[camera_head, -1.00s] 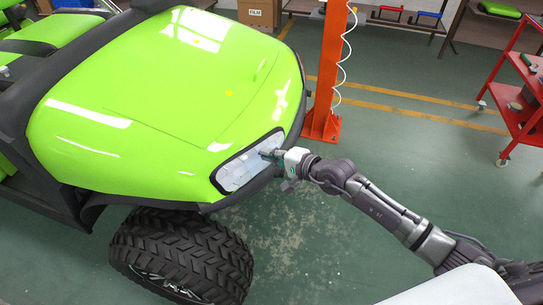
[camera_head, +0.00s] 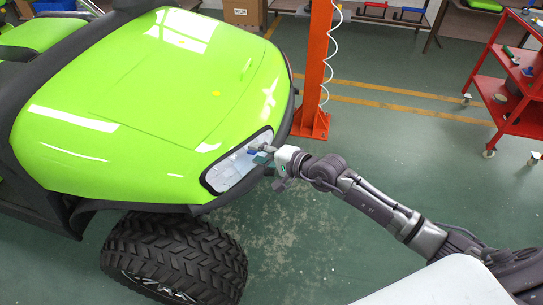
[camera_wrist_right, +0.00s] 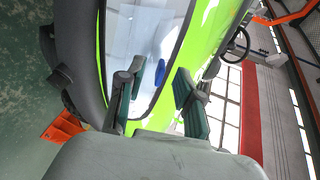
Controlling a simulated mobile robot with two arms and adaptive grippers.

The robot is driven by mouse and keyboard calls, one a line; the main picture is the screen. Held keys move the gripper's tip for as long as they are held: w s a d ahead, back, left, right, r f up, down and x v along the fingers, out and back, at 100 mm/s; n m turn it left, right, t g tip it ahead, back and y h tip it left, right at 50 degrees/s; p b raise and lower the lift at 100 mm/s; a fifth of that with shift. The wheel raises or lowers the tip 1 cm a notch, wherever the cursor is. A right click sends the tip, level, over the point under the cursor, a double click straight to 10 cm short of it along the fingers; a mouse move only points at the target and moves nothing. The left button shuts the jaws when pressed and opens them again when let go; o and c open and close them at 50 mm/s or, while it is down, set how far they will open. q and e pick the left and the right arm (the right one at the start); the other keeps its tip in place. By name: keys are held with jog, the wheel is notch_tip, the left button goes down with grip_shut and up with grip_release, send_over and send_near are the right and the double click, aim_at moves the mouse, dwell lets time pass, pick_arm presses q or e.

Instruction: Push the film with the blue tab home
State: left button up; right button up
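The blue tab (camera_wrist_right: 167,47) shows in the right wrist view as a small oval on the pale headlight panel (camera_wrist_right: 148,25), just beyond my fingertips. In the head view the headlight (camera_head: 226,174) is at the front corner of the green cart, with a small blue spot (camera_head: 252,152) at my fingers. My right gripper (camera_head: 261,154) is at the headlight's right end. Contact cannot be told. My left gripper is out of view.
The green hood (camera_head: 150,100) rises behind the headlight and a black tyre (camera_head: 175,262) stands below it. An orange post (camera_head: 318,70) stands behind my right arm. A red trolley (camera_head: 500,75) is at the right. The floor between is clear.

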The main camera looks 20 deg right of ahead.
jog(key=v, duration=1.1)
jog(key=shift+s+d, duration=0.1)
jog(key=shift+d, duration=0.05)
